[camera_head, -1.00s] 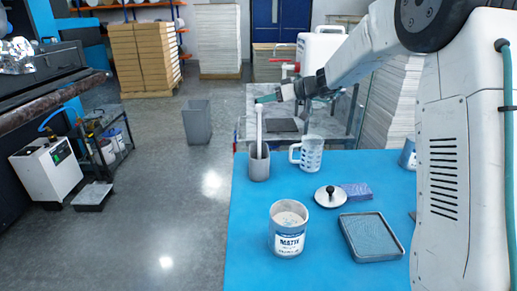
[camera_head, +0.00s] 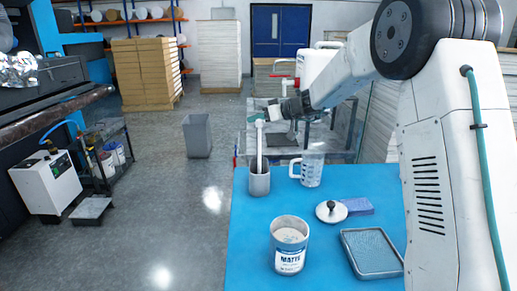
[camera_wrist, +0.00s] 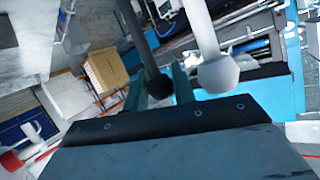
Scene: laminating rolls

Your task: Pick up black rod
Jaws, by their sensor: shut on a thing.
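In the wrist view, the black rod (camera_wrist: 136,32) with a round ball end lies between the two teal fingers of my gripper (camera_wrist: 161,90), which is shut on it near the ball. A white rod (camera_wrist: 207,32) with a larger ball end is just to its right, outside the fingers. In the head view, my gripper (camera_head: 262,110) is above the grey cup (camera_head: 259,183) on the blue table. The white rod (camera_head: 259,150) stands upright in that cup, its top just below my gripper. I cannot make out the black rod in the head view.
A clear measuring mug (camera_head: 312,172) stands close to the right of the cup. A matte paint tin (camera_head: 290,250), a round lid (camera_head: 331,212), a purple-blue block (camera_head: 357,206) and a grey tray (camera_head: 372,253) are nearer on the blue table (camera_head: 250,225). The table's left part is clear.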

